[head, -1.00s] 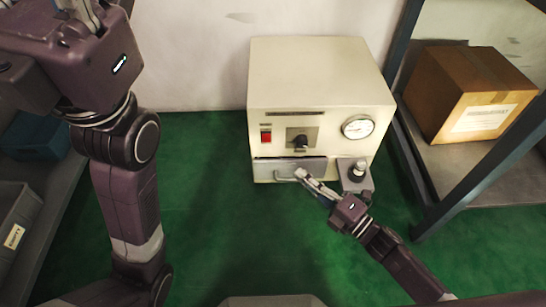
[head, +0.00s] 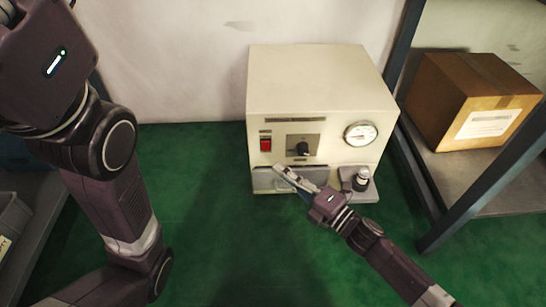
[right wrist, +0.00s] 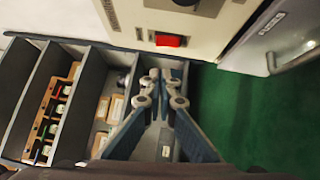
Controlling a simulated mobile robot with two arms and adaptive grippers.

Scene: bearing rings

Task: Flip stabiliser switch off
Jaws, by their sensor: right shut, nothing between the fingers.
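The stabiliser is a cream box (head: 318,80) on the green floor against the wall. Its red switch (head: 265,145) is on the left of the front face, left of a black rotary knob (head: 302,149). The red switch also shows in the right wrist view (right wrist: 171,40), just beyond the fingers. I cannot tell which way it is set. My right gripper (head: 281,169) is shut and empty, its tips below the switch and in front of the grey lower panel. They look apart from the switch. My left arm shows at the left, but its gripper is out of view.
A round gauge (head: 360,133) is on the box's right front, above a black-topped fitting (head: 361,180). A dark shelf frame with a cardboard box (head: 470,95) stands to the right. Grey shelving with small cartons (right wrist: 60,100) fills the left of the right wrist view.

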